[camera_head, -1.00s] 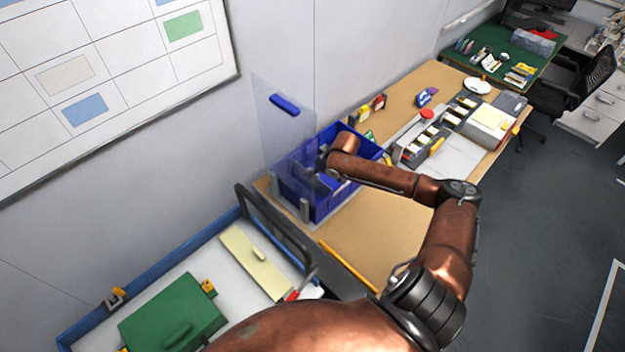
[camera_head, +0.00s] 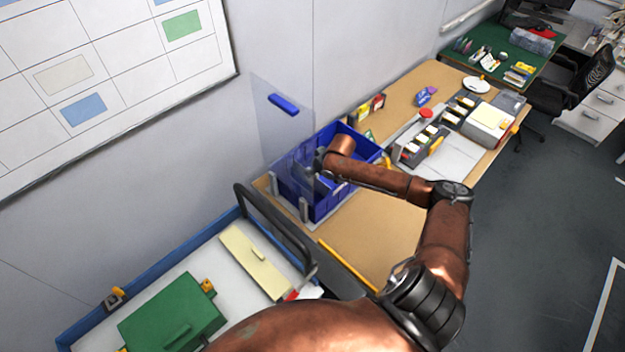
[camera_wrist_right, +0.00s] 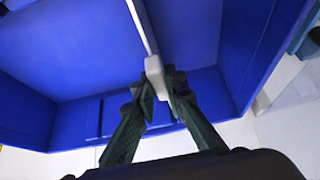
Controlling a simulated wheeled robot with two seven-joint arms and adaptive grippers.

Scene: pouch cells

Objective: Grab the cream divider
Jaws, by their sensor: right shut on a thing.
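A cream divider (camera_head: 252,264), a flat panel with a small handle, lies on the white cart at the lower left of the head view. My right gripper (camera_head: 322,168) is well away from it, down in the blue crate (camera_head: 352,196) on the desk. In the wrist view my right gripper (camera_wrist_right: 160,92) is shut on a pale handle (camera_wrist_right: 155,72) at the end of a thin upright panel (camera_wrist_right: 141,24) inside the crate. My forearm partly hides the crate in the head view. My left gripper is not seen.
A clear panel with a blue handle (camera_head: 284,104) stands at the crate's left end. A green case (camera_head: 172,312) and a black rail (camera_head: 272,222) are on the cart. Desk items (camera_head: 424,140) stand right of the crate. The desk front is clear.

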